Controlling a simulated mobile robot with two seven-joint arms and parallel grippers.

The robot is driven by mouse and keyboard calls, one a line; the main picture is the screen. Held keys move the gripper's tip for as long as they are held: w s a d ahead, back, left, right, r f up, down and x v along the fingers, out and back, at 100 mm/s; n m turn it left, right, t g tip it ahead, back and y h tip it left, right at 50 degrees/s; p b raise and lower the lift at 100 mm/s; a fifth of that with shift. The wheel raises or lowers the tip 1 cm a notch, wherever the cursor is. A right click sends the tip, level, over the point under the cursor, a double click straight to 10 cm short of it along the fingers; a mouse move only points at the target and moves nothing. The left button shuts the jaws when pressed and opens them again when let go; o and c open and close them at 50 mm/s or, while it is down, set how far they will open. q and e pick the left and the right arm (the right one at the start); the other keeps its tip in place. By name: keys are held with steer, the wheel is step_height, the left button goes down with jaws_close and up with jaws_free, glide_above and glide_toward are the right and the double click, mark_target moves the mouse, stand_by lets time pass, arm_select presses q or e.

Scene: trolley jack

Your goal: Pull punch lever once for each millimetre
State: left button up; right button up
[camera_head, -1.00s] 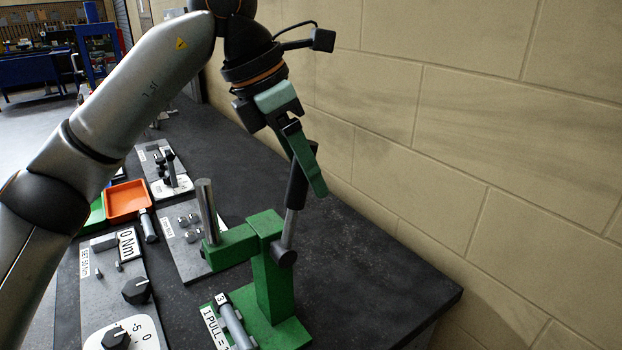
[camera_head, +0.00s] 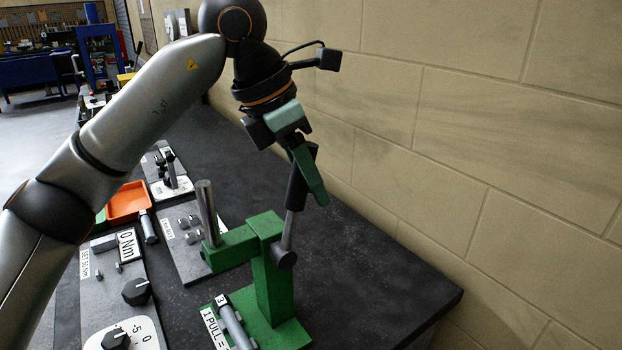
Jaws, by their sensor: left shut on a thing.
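The green punch press (camera_head: 272,285) stands near the right end of the dark bench. Its lever (camera_head: 290,215) has a steel rod and a black grip, and rises from a pivot on the press's right side, nearly upright with a slight lean to the right. My left gripper (camera_head: 306,170), with green fingers, is shut on the black grip from above. A vertical steel ram (camera_head: 207,212) stands at the end of the press's arm. A label reading "1 PULL =" (camera_head: 215,328) and a small counter-like cylinder showing 3 (camera_head: 233,325) sit at its base. My right gripper is not in view.
An orange tray (camera_head: 127,201) and other fixture plates lie farther back. A block wall (camera_head: 480,150) runs close along the right. The bench (camera_head: 390,290) is bare right of the press.

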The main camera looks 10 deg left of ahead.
arm_select(q)
jaws_close()
stand_by(0.7)
